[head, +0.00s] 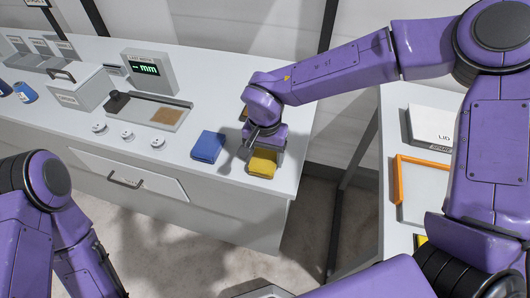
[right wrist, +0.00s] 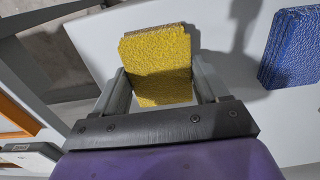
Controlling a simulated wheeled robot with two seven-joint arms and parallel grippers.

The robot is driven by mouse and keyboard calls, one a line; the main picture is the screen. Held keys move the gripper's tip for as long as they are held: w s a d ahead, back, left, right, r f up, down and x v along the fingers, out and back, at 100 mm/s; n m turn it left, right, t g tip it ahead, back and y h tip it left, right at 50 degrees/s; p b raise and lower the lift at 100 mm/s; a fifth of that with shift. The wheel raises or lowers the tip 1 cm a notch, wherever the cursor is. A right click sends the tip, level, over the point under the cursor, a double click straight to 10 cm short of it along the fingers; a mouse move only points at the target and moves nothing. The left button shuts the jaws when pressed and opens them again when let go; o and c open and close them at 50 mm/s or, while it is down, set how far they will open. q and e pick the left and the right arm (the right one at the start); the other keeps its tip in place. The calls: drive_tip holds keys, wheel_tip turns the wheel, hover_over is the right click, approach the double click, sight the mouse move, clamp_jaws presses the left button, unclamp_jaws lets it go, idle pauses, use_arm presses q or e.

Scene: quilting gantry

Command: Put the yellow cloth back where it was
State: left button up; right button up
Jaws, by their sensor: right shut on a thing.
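The yellow cloth (head: 262,163), a small folded block, is at the right end of the white counter (head: 225,185). My right gripper (head: 262,145) points down over it. In the right wrist view the yellow cloth (right wrist: 157,62) sits between the two fingers of my right gripper (right wrist: 160,88), which is shut on it. I cannot tell whether the cloth touches the counter. A folded blue cloth (head: 208,146) lies just left of it and also shows in the right wrist view (right wrist: 295,48). My left gripper is out of view.
Left of the blue cloth are several round knobs (head: 127,134), a tray (head: 145,110) and a gauge display (head: 148,69). A second table (head: 393,120) at right holds an orange frame (head: 397,180).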

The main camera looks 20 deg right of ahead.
sight(265, 157)
drive_tip(key=shift+w, duration=0.15)
drive_tip(key=o, duration=0.9)
drive_tip(key=shift+f, duration=0.1)
drive_tip(key=shift+o, duration=0.2)
wheel_tip(265, 157, up, 12)
